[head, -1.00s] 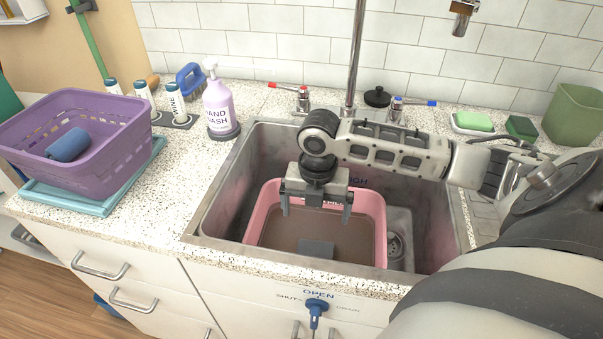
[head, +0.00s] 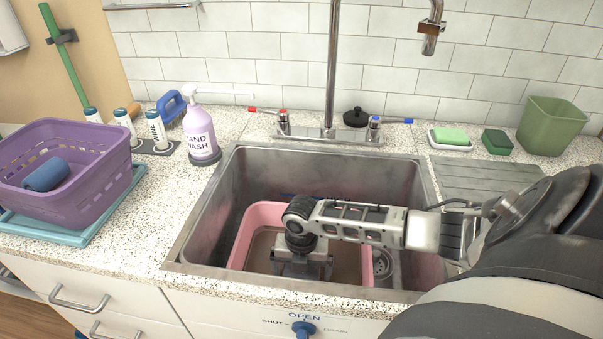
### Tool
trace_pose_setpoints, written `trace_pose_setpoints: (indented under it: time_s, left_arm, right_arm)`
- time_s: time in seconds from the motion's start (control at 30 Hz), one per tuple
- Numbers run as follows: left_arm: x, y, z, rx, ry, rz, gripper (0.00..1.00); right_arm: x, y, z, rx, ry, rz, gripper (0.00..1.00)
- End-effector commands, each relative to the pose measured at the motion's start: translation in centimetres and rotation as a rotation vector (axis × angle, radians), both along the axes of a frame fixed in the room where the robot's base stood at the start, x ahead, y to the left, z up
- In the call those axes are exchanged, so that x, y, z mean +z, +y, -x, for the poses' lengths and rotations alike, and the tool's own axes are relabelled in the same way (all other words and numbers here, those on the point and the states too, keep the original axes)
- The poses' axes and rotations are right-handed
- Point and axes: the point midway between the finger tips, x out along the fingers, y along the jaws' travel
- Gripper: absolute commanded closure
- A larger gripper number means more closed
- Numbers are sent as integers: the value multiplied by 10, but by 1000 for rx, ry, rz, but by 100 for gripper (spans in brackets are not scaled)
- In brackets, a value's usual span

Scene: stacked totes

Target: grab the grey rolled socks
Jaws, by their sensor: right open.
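My right gripper (head: 301,268) points down inside the pink tub (head: 252,222) in the sink, low over the tub's brown bottom. It is open, though its fingertips are hard to make out behind the sink's front edge. The grey thing seen in the tub earlier, which looks like the grey rolled socks, is now hidden by the gripper or the sink's front edge. I cannot tell whether the fingers are around it. A blue roll (head: 46,174) lies in the purple basket (head: 95,208) at the left. My left gripper is not in view.
The steel sink (head: 203,215) has tall walls around the tub. The faucet (head: 332,70) rises at its back edge. The hand wash bottle (head: 200,130) stands left of the sink. A soap dish (head: 450,138) and a green container (head: 553,126) are at the back right.

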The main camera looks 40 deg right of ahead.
Motion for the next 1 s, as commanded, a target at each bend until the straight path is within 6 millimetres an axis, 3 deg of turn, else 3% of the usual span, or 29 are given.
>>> trace_pose_setpoints:
  time_s: [0.27,0.43,0.47,0.77,1.0]
  left_arm:
    - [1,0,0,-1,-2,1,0]
    - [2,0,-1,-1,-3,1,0]
    - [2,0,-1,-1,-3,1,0]
    - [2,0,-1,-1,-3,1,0]
    - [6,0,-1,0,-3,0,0]
  right_arm:
    - [-5,0,0,0,-1,1,0]
    - [-5,0,0,0,-1,1,42]
    - [-5,0,0,0,-1,1,46]
    - [-2,-1,0,0,-2,1,46]
    - [36,-1,-1,2,-6,2,46]
